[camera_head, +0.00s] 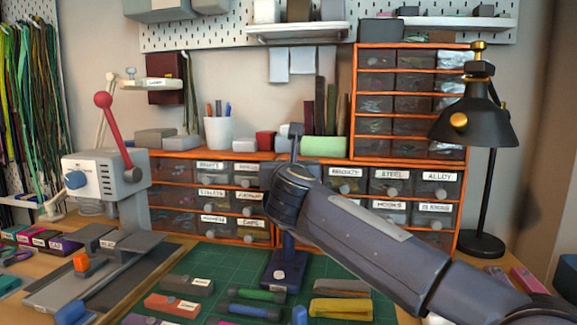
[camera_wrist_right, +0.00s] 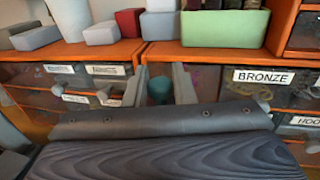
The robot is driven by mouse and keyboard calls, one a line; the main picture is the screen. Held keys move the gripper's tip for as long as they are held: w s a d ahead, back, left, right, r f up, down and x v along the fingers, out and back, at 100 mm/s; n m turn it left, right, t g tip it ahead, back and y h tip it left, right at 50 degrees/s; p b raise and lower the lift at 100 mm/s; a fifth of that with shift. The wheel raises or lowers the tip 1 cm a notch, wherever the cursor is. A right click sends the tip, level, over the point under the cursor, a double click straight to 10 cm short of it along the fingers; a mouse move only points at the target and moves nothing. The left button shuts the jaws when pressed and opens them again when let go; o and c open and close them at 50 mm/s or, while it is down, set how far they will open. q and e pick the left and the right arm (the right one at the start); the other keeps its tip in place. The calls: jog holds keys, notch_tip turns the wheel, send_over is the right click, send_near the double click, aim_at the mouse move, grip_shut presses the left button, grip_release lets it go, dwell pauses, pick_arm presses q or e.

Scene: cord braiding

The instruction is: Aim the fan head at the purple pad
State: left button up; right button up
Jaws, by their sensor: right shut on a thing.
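A dark blue stand (camera_head: 285,268) with a short post rises from the green mat in the head view. My right arm crosses in front of its upper part, so I cannot make out a fan head or its facing. My right gripper's fingers show in the right wrist view (camera_wrist_right: 162,86), with a small teal piece (camera_wrist_right: 158,90) between them. They are shut on it, but I cannot tell which part it is. A purple pad (camera_head: 65,246) lies at the far left, at the end of a row of labelled pads. My left gripper is not in view.
Small labelled pieces lie on the green cutting mat (camera_head: 225,262). A grey press (camera_head: 105,180) with a red-knobbed lever stands at left. Drawers with orange frames (camera_head: 270,155) line the back. A black lamp (camera_head: 470,120) stands at right.

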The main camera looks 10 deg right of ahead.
jog(key=o, duration=0.9)
jog(key=s, duration=0.2)
jog(key=s+a, duration=0.1)
jog(key=s, duration=0.4)
jog(key=shift+s+a+p, duration=0.15)
jog(key=shift+s+p, duration=0.15)
jog(key=shift+s, duration=0.05)
